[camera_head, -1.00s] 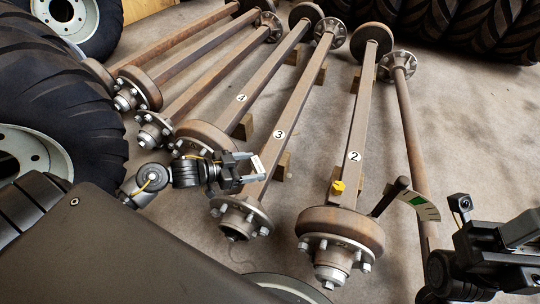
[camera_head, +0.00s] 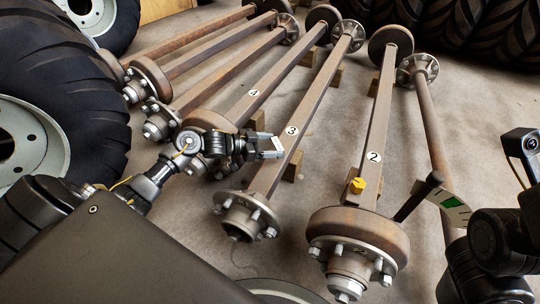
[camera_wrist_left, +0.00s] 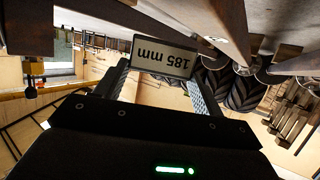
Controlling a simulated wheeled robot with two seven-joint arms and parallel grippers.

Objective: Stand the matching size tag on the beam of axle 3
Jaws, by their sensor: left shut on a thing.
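My left gripper (camera_head: 272,148) is shut on a small pale size tag (camera_head: 277,143). In the left wrist view the tag (camera_wrist_left: 163,57) reads "185 mm", upside down, between the two fingers. The axle 3 beam (camera_head: 303,110) is a long rusty square bar with a round "3" label. In the head view the tag overlaps the left edge of this beam, just below the label. I cannot tell whether it touches the beam. Of my right arm, only dark links and a wrist camera show at the right edge; its fingertips are out of frame.
The axle 2 beam (camera_head: 381,115) lies to the right, with a yellow hexagonal piece (camera_head: 357,185) on it. The axle 4 beam (camera_head: 275,74) lies to the left. Large tyres (camera_head: 55,85) stand at left and back.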

